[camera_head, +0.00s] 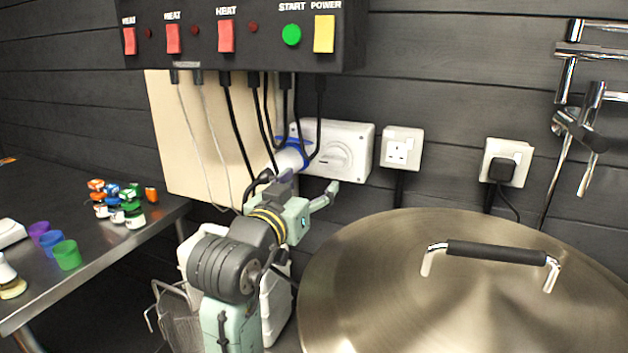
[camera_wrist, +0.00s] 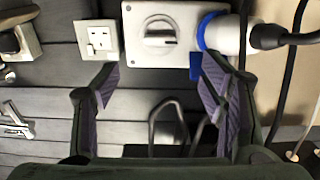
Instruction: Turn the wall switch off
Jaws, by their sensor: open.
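The wall switch (camera_head: 352,148) is a white box with a round rotary knob, mounted on the dark plank wall. In the wrist view the switch (camera_wrist: 178,55) is at the top centre, and its knob (camera_wrist: 160,33) has its grip bar lying roughly level. A blue-and-white round plug (camera_head: 292,157) is joined to its side, on the right in the wrist view (camera_wrist: 222,32). My gripper (camera_head: 309,187) is in front of and below the switch. In the wrist view its fingers (camera_wrist: 160,85) are spread apart and empty, with the knob beyond them, apparently untouched.
A white socket (camera_head: 402,149) is right of the switch; another holds a black plug (camera_head: 502,169). Black cables (camera_head: 240,130) hang from the control panel (camera_head: 240,45) above. A large metal lid (camera_head: 390,275) with a handle is at lower right. A table (camera_head: 25,305) with coloured cups stands left.

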